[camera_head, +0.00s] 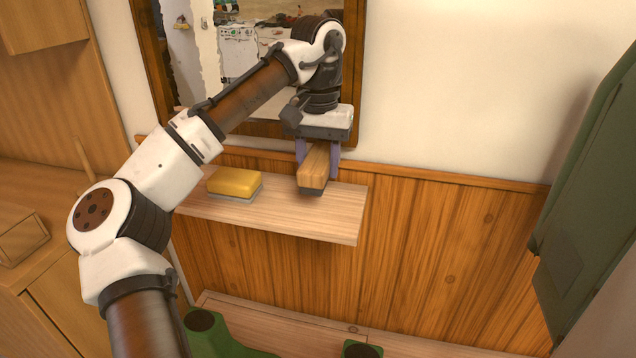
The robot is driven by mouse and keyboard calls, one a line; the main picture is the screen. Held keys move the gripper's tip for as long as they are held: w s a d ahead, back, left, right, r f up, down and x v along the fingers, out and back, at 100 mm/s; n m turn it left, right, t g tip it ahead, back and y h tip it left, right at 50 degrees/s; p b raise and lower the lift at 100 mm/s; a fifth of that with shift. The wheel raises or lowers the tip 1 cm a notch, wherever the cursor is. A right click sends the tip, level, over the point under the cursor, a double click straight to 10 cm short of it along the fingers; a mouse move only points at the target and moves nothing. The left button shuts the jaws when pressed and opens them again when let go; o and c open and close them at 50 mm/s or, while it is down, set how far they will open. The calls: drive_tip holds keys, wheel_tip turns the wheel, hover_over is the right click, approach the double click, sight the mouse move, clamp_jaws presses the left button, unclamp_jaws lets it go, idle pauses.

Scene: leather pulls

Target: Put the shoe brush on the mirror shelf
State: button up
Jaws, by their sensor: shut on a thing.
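The shoe brush (313,173) has a light wooden back and dark bristles underneath. My gripper (318,160) is shut on it, with one purple finger on each side. The brush is at the mirror shelf (330,213), a pale wooden board on the wall below the mirror (210,62). It is over the right part of the shelf, bristles down. I cannot tell whether the bristles touch the board or hang just above it.
A yellow sponge-like block (234,182) with a grey base lies on the shelf, left of the brush. The shelf's right end and front strip are bare. A wooden bench (420,347) with green things is below. A dark green garment-like thing (585,215) hangs at right.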

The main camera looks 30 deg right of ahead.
sight(318, 156)
wheel_tip(318, 156, down, 5)
drive_tip(key=shift+a+r+p, duration=0.1)
drive_tip(key=shift+a+p, duration=0.05)
drive_tip(key=shift+p, duration=0.15)
drive_tip(key=shift+w+d+f, duration=0.1)
drive_tip(key=shift+d+f, duration=0.1)
drive_tip(key=shift+f, duration=0.4)
drive_tip(key=shift+f, duration=0.15)
drive_tip(key=o, duration=0.9)
wheel_tip(318, 156, up, 12)
drive_tip(key=shift+r, duration=0.2)
